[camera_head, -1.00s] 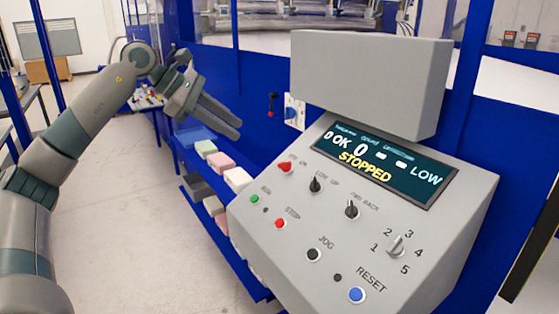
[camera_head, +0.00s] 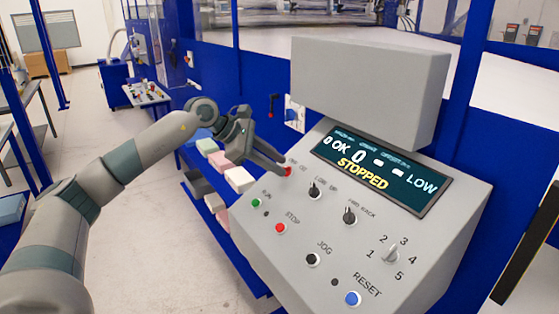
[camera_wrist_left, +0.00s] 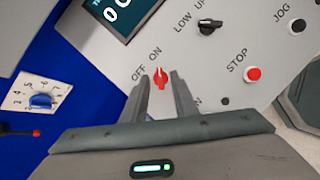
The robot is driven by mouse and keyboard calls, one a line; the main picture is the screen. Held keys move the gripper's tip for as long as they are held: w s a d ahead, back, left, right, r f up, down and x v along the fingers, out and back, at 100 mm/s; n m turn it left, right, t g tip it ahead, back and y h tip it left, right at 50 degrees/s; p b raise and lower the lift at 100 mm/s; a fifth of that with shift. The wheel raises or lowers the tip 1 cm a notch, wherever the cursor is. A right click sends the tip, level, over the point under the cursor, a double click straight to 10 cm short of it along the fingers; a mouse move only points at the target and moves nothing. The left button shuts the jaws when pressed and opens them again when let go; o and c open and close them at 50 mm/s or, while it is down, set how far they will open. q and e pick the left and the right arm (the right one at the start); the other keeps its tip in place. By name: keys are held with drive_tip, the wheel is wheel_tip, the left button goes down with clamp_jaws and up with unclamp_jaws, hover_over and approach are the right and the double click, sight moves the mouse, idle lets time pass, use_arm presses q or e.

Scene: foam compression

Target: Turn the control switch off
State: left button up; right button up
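The control switch is a red rotary knob on the sloped grey control panel (camera_head: 410,235), at its upper left (camera_head: 288,171). In the left wrist view the knob (camera_wrist_left: 161,80) sits under OFF and ON labels, and its pointer is toward ON. My left gripper (camera_head: 280,167) is at the knob in the head view, its fingers partly covering the labels. In the left wrist view the left gripper (camera_wrist_left: 163,84) is open, with one finger on each side of the knob. I cannot tell whether they touch it. My right gripper is not in view.
Black selector knobs (camera_head: 315,191), a red STOP button (camera_head: 280,228) and a blue RESET button (camera_head: 352,298) are on the same panel. The display (camera_head: 380,170) reads STOPPED. A grey box (camera_head: 370,82) overhangs behind. Foam blocks (camera_head: 238,179) lie on shelves left of the panel.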

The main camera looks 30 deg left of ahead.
use_arm(q)
drive_tip(key=shift+x, duration=0.8)
clamp_jaws()
